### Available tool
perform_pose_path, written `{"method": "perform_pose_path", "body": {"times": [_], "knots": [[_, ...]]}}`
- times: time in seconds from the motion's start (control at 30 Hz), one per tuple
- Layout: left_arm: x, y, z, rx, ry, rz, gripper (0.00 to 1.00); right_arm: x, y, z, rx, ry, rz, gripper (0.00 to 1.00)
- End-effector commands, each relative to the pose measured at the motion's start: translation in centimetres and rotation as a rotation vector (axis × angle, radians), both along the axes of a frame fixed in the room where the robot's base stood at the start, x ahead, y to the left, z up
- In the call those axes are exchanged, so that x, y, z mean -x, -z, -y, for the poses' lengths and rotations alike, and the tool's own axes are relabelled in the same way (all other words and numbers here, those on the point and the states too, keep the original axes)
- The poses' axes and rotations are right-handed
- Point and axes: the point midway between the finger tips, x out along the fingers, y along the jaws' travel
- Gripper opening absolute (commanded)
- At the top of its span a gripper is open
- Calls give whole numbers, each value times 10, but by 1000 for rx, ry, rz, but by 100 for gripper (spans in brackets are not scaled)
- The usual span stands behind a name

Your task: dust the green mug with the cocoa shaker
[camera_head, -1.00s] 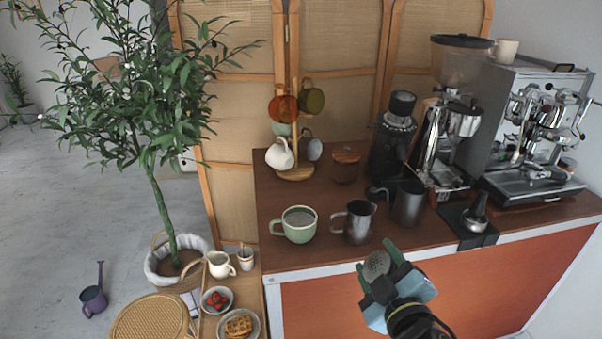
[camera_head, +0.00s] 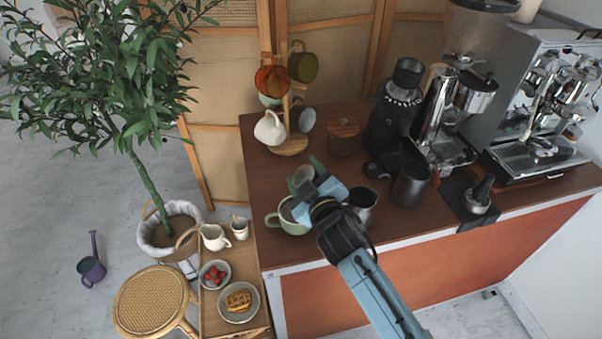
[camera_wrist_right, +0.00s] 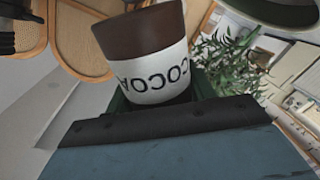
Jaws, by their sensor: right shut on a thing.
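The green mug (camera_head: 287,217) stands on the brown counter near its front left; my right gripper and arm hide part of it. My right gripper (camera_head: 305,177) is shut on the cocoa shaker (camera_head: 302,174), above and slightly behind the mug in the head view. Only the shaker's round greyish end shows there. In the right wrist view the shaker (camera_wrist_right: 146,50) is brown with a white band; its COCOA lettering appears upside down. I cannot tell its exact tilt. A greenish rounded rim, probably the mug (camera_wrist_right: 285,14), shows at the top right. My left gripper is out of view.
A steel pitcher (camera_head: 364,203) stands just right of the mug, partly behind my arm. A dark canister (camera_head: 410,184), grinder (camera_head: 395,112) and espresso machine (camera_head: 540,110) stand farther right. A mug tree with a white mug (camera_head: 270,128) is behind.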

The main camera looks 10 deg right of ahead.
Motion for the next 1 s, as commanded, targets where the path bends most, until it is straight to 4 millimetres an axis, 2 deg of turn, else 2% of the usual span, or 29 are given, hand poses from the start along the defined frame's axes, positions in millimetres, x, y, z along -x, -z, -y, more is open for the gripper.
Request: {"method": "perform_pose_path", "body": {"times": [0.1,0.6,0.8,1.0], "knots": [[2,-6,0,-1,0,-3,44,0,-13,7,-108,0,0,28],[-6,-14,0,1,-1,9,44,-1,-51,34,-548,0,-15,28],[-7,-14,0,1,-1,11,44,-1,-59,40,-644,-1,-19,28],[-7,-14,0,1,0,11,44,-1,-61,41,-669,-1,-20,28]]}}
